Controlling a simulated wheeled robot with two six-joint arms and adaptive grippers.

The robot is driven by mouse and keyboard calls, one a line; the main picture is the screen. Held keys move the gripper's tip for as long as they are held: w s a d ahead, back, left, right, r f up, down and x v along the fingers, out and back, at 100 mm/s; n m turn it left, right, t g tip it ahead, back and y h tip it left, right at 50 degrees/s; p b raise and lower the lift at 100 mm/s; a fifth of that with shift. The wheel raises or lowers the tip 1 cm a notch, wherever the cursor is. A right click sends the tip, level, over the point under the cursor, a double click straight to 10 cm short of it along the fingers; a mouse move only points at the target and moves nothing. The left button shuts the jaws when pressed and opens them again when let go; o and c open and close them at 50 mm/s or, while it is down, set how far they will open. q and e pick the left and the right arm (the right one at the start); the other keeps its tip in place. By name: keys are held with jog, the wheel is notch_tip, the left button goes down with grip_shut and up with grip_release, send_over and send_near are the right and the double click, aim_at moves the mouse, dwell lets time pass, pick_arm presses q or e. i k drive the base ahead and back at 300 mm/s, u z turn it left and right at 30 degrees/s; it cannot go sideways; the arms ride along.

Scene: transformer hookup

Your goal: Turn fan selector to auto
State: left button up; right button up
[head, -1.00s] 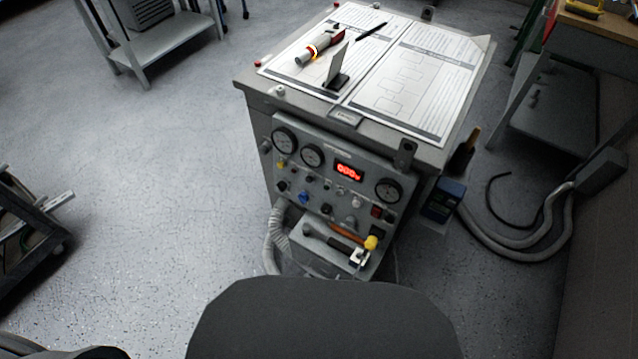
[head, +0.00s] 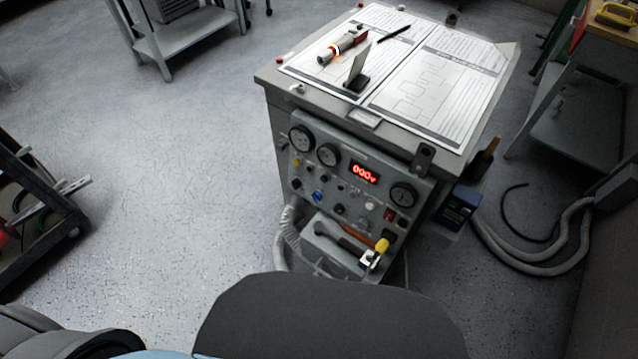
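The grey transformer cabinet (head: 262,84) stands ahead of me, with its control panel (head: 330,180) on the front. The panel carries round gauges, a red lit display (head: 363,173), a blue knob (head: 318,196) and several small dark knobs. Which one is the fan selector is too small to tell, and so is its setting. A yellow-topped part (head: 381,245) and an orange-handled tool are at the panel's lower right. Neither gripper is in view. A dark rounded link of mine shows at the bottom left.
Papers (head: 440,85), a flashlight-like tool (head: 342,47) and a pen lie on the cabinet top. Thick hoses (head: 540,262) lie on the floor to the right. A cart (head: 45,225) stands at the left. The floor between cart and cabinet is clear.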

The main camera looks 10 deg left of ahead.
aim_at(296, 182)
jog(key=k, duration=0.5)
jog(key=u, duration=1)
jog(key=i, duration=0.85)
jog(key=z, duration=1.65)
